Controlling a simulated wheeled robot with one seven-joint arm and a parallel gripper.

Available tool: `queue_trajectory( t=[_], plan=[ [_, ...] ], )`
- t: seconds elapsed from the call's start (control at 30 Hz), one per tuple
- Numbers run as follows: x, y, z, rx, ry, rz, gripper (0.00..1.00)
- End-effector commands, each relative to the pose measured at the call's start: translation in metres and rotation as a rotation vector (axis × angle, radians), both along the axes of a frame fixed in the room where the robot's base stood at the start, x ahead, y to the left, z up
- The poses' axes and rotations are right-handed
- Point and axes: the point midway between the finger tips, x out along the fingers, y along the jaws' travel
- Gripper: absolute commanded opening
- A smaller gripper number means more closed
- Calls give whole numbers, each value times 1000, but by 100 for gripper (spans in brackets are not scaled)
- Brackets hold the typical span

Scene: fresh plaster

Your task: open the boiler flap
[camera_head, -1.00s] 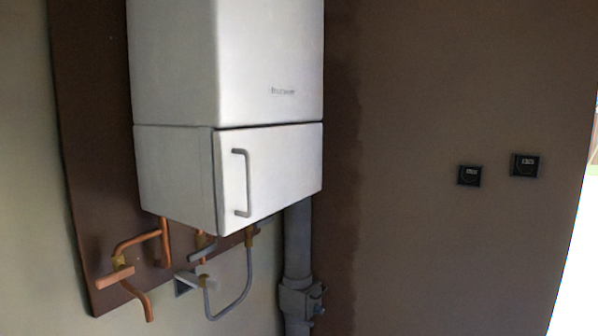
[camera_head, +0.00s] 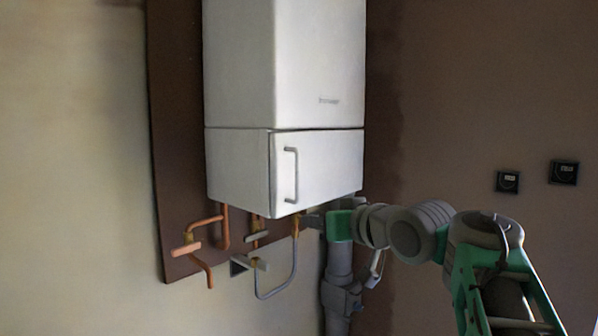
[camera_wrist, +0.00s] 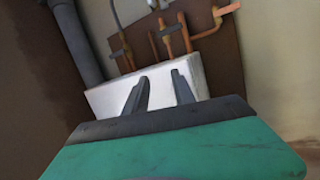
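The boiler flap (camera_head: 325,170) is the white front panel of the lower box and looks shut. Its grey bar handle (camera_head: 291,175) is upright near the left edge. My gripper (camera_head: 308,221) is just below the flap's lower edge in the head view, right of and lower than the handle. In the wrist view its two fingers (camera_wrist: 160,77) stand apart with nothing between them. The white boiler box (camera_wrist: 110,95) shows behind the fingers there; the handle cannot be made out in that view.
Copper pipes with valves (camera_head: 187,248) and a grey bent hose (camera_head: 277,292) hang under the boiler. A thick grey pipe (camera_head: 339,262) runs down close to my gripper. Two dark thermostats (camera_head: 508,182) are on the brown wall, clear of the arm.

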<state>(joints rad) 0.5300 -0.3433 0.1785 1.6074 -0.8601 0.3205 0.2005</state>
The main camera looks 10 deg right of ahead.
Motion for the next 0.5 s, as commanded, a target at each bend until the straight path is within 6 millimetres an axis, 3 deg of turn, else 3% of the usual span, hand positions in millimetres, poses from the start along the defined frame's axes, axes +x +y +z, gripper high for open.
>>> queue_trajectory(
  t=[0.03,0.1,0.17,0.3,0.5],
  plan=[
    [0,-10,35,-1,-90,28,31],
    [-7,-11,72,-3,-181,81,31],
    [-14,-9,91,-5,-227,114,31],
    [-11,-1,105,-5,-258,146,31],
    [24,16,106,-5,-255,147,31]
  ],
)
